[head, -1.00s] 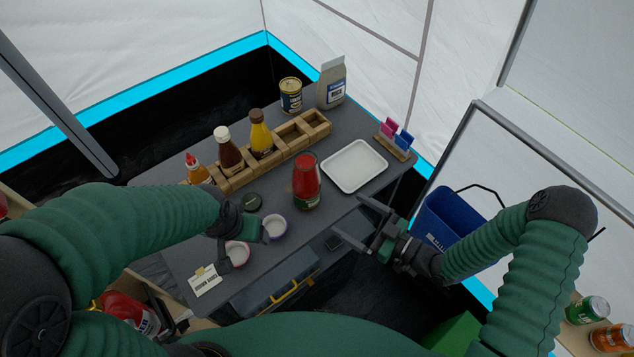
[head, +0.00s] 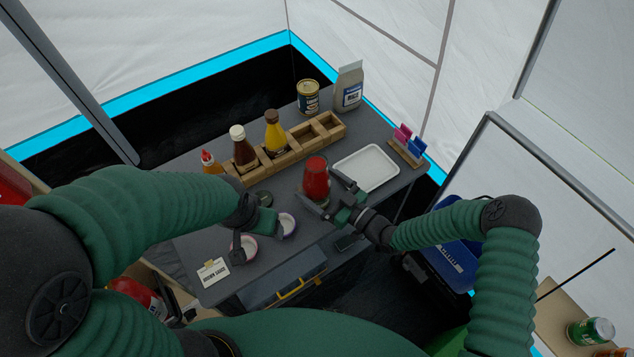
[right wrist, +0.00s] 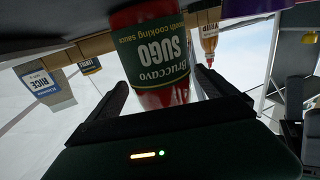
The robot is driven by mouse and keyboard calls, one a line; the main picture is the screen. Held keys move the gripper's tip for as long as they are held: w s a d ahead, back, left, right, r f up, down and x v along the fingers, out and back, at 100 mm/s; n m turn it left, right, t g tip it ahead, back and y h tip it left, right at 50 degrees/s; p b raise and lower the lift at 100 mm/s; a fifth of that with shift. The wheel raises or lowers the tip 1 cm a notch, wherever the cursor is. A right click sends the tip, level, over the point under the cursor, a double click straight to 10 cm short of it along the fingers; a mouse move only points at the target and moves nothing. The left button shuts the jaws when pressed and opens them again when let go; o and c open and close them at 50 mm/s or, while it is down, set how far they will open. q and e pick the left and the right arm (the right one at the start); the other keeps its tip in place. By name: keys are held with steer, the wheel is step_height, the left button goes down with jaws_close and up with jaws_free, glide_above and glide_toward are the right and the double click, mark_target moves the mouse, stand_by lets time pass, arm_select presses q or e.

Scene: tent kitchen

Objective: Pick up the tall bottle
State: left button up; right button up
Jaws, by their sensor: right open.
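A red sauce jar with a green SUGO label (head: 316,180) stands upright on the dark table. It also shows large in the right wrist view (right wrist: 158,60), upside down in the picture. My right gripper (head: 322,194) is open, its fingers on either side of the jar's lower part; I cannot tell whether they touch it. Taller-looking bottles stand in a wooden rack (head: 285,160): a brown one with a white cap (head: 243,152) and a yellow one with a brown cap (head: 275,136). My left gripper (head: 256,228) looks open, over the small bowls.
A white tray (head: 367,168) lies right of the jar. Small bowls (head: 286,224) stand at the front left. An orange-capped bottle (head: 209,162) is at the rack's left end.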

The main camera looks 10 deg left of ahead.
steer(key=shift+a, duration=0.5)
steer(key=c, duration=0.8)
steer(key=shift+d, duration=0.3)
steer(key=c, duration=1.2)
steer(key=shift+r, duration=0.15)
jaws_close()
steer(key=shift+w+a, duration=0.1)
steer(key=shift+r, duration=0.1)
